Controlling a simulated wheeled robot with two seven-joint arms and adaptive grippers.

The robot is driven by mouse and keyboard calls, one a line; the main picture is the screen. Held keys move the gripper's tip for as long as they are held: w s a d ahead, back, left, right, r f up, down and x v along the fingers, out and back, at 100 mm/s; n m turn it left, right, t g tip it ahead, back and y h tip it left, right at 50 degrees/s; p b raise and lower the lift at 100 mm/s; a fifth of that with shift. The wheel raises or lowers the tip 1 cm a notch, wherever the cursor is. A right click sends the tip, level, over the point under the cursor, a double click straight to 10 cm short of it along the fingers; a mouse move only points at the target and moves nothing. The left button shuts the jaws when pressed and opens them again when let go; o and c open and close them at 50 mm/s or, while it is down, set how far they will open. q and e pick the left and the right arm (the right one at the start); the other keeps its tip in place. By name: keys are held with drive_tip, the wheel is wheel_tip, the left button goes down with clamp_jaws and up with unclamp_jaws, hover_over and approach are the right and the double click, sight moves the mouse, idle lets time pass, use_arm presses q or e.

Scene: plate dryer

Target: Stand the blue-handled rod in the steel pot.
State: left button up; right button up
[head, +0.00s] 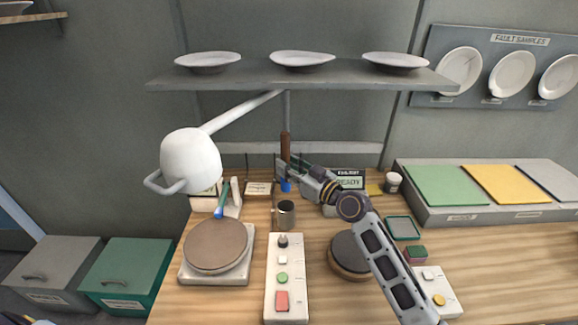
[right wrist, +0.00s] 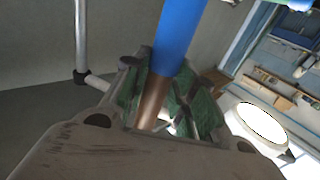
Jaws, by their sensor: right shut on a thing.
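The blue-handled rod (head: 285,147) is upright in my right gripper (head: 287,172). In the head view its brown length rises above the fingers and its blue part shows just below them. The right wrist view shows the blue part (right wrist: 178,38) and the brown part between the green-padded fingers. The steel pot (head: 287,215) stands on the bench, below the rod in the head view. A small gap shows between the rod's blue end and the pot's rim; I cannot judge their depth. My left gripper is not in view.
A white lamp (head: 190,160) hangs at left over a round plate stand (head: 215,245). A button box (head: 286,280) stands in front of the pot, and a dark round disc (head: 347,256) to its right. A shelf with plates (head: 300,75) spans above. Another blue-ended tool (head: 223,195) leans at left.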

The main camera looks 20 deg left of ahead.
sight(289, 187)
drive_tip(key=shift+f+b, duration=0.7)
drive_tip(key=shift+f, duration=0.6)
drive_tip(key=shift+f+b, duration=0.5)
drive_tip(key=shift+f, duration=0.5)
drive_tip(key=shift+f+b, duration=1.05)
drive_tip(key=shift+b, duration=0.05)
drive_tip(key=shift+f+b, duration=0.5)
drive_tip(key=shift+b, duration=0.1)
drive_tip(key=shift+f, duration=0.15)
drive_tip(key=shift+f+b, duration=0.85)
drive_tip(key=shift+b, duration=0.3)
drive_tip(key=shift+f, duration=0.15)
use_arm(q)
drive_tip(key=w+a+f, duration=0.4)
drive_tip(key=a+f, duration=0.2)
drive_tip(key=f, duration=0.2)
use_arm(e)
drive_tip(key=shift+f, duration=0.1)
drive_tip(key=shift+f+b, duration=0.15)
drive_tip(key=shift+b, duration=0.3)
drive_tip(key=shift+f, duration=0.15)
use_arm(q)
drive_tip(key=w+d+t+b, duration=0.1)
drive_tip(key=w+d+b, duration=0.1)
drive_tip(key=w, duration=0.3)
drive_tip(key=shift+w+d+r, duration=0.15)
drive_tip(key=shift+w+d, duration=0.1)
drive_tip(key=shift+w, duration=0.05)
use_arm(e)
drive_tip(key=shift+f, duration=0.7)
